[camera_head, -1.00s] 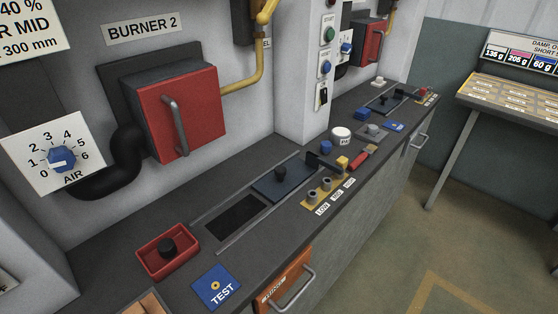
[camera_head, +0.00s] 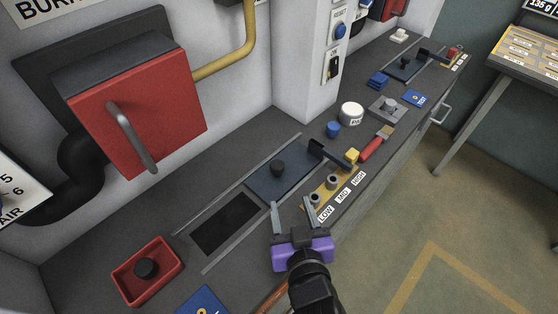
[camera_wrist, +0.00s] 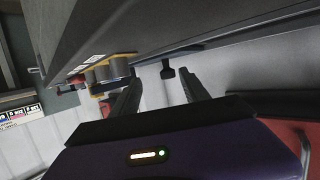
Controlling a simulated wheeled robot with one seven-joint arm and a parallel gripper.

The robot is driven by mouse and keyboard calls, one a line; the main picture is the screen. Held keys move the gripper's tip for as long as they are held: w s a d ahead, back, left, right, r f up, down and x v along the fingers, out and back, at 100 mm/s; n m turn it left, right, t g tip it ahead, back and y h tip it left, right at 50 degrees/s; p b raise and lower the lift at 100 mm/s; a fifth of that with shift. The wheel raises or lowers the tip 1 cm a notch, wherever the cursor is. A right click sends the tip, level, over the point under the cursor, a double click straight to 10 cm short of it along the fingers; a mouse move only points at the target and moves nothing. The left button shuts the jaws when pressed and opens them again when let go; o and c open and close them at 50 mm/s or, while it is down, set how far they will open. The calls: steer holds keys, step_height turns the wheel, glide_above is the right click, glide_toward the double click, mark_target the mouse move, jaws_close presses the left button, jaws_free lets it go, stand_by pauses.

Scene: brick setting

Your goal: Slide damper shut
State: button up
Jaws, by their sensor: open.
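The damper is a blue-grey sliding plate (camera_head: 262,183) with a black knob (camera_head: 278,168) standing up on it. It lies between two rails on the dark counter. A dark rectangular opening (camera_head: 224,224) is uncovered at its lower left. My gripper (camera_head: 293,206), with a purple body, is open and empty. In the head view it appears in front of the plate, on the near side of the knob and apart from it. In the wrist view the knob (camera_wrist: 167,72) shows between the two open fingers (camera_wrist: 158,78), farther off.
Gold-based pegs (camera_head: 332,182) marked LOW, MID and HIGH stand right of my gripper. A black upright bracket (camera_head: 316,150) stands at the plate's far right end. A red tray (camera_head: 147,270) sits left of the opening. A red burner box (camera_head: 140,110) projects from the wall.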

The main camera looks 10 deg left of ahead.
mark_target(277, 167)
steer(key=shift+m+g+h, duration=0.3)
steer(key=shift+m+h, duration=0.6)
steer(key=w+a+r, duration=0.2)
steer(key=w, duration=0.1)
steer(key=w+a+r, duration=0.1)
steer(key=shift+w+a, duration=0.25)
steer(key=shift+w, duration=0.15)
steer(key=p+x, duration=0.1)
steer(key=x, duration=0.6)
steer(key=shift+w+f, duration=0.15)
steer(key=shift+w, duration=0.1)
jaws_close()
